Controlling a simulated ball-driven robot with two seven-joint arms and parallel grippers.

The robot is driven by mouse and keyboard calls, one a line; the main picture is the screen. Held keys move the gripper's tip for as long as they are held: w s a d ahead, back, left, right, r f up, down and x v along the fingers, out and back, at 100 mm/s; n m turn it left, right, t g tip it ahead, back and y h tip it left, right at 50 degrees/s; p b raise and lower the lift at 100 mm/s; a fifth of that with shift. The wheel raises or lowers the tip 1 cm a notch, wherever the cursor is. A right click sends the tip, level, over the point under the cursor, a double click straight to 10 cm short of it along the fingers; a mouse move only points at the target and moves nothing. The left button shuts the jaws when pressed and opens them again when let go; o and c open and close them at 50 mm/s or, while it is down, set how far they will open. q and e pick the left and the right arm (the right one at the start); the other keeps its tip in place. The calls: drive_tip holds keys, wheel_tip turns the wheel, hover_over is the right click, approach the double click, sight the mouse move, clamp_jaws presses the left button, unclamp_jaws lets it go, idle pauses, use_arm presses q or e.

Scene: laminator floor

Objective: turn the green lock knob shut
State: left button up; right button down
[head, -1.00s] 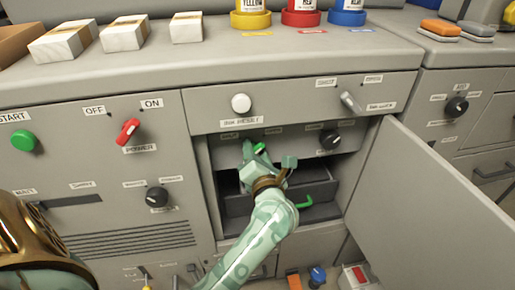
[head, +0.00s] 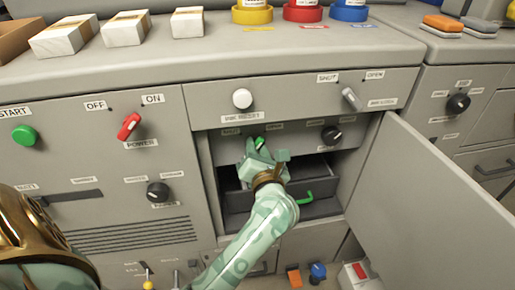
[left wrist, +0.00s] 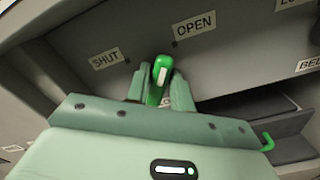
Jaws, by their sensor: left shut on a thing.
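The green lock knob (head: 260,142) is on the panel inside the open bay of the grey cabinet. In the left wrist view the green knob (left wrist: 160,76) has a white pointer mark and stands nearly upright between the SHUT label (left wrist: 106,58) at left and the OPEN label (left wrist: 195,27) at upper right. My left gripper (head: 256,152) reaches in from below and is shut on the knob, with a finger (left wrist: 138,82) on each side. The gripper hides the lower part of the knob in the head view. My right gripper is not in view.
The cabinet door (head: 425,190) stands open at right. Below the knob is a dark drawer with a green handle (head: 306,197). A black knob (head: 331,134) is to the right on the same panel. A white button (head: 242,99) and a grey lever (head: 351,98) are above.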

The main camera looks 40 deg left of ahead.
use_arm(q)
drive_tip(key=shift+s+a+f+n+b, duration=0.1)
drive_tip(key=shift+n+b, duration=1.05)
drive_tip(key=shift+n, duration=1.45)
drive_tip(key=shift+s+a+n+b, duration=0.15)
drive_tip(key=shift+n+b, duration=1)
drive_tip(key=shift+n, duration=1.45)
drive_tip(key=shift+s+a+f+n+b, duration=0.1)
drive_tip(key=shift+n+b, duration=1.05)
drive_tip(key=shift+n, duration=1.45)
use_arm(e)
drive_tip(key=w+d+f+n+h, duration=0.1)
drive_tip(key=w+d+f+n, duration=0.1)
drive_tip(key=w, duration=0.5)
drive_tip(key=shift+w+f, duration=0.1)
use_arm(q)
drive_tip(key=o, duration=1)
drive_tip(key=shift+r, duration=0.1)
drive_tip(key=shift+d, duration=0.15)
